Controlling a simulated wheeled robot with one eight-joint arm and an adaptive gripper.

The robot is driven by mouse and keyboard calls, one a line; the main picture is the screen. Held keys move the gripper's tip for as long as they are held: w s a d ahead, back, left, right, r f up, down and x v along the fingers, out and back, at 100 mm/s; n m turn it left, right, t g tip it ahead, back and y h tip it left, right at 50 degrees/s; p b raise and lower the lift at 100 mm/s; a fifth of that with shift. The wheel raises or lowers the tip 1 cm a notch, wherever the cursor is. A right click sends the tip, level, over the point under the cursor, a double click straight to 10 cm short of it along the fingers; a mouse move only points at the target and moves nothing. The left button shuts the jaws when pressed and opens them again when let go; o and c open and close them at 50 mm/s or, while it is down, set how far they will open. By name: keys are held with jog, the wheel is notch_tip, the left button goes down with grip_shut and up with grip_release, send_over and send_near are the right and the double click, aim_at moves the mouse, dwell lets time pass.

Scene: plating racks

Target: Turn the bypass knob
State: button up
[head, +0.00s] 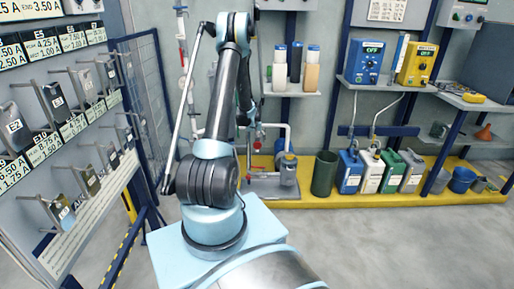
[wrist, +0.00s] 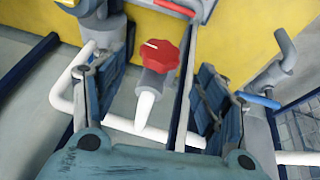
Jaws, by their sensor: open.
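A red lobed knob (wrist: 160,56) with a white pointer mark sits on a grey stem over a white pipe (wrist: 145,110) in the wrist view. The mark points to the left. My gripper (wrist: 152,72) is open, with one finger to the left of the knob and one to the right. Gaps show between the knob and both fingers; I see no contact. In the head view my gripper is hidden behind my arm. A small red part shows near the pipework (head: 258,144) there, but I cannot tell if it is the same knob.
A red lever (wrist: 176,8) lies beyond the knob, and a blue handle (wrist: 258,100) sits to its right. A wire-mesh panel (head: 148,100) stands left of my arm. Open floor (head: 400,235) lies at the right.

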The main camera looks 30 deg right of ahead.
aim_at(257, 143)
jog(key=shift+x, duration=3.7)
jog(key=c, duration=1.1)
